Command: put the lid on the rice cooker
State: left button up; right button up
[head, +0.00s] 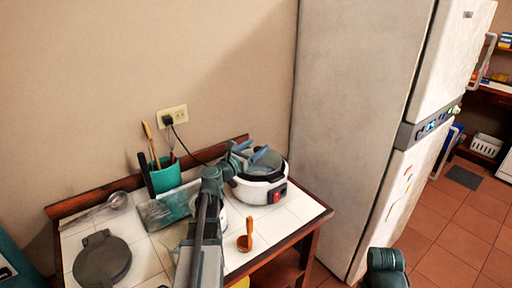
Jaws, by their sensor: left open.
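The white rice cooker (250,190) with a red switch stands at the back right of the tiled table. Its top looks uncovered, with a dark inner pot partly showing. My left arm reaches up from the bottom, and my left gripper (256,155) is open with its blue fingers over the cooker's rim. I cannot tell whether they touch it. A dark grey round disc (102,262) with a tab, possibly the lid, lies flat at the table's front left. My right gripper is out of view; only part of my right arm shows at the bottom right.
A green utensil holder (166,177), a metal ladle (115,202) and a greyish flat tray (165,210) are at the left and back. The refrigerator (360,120) rises at the right. Front right tiles are clear.

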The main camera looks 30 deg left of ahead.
pick_arm(q)
jog(key=s, duration=1.1)
jog(key=shift+s+a+f, duration=0.2)
jog(key=shift+s+a, duration=0.15)
jog(key=shift+a, duration=0.1)
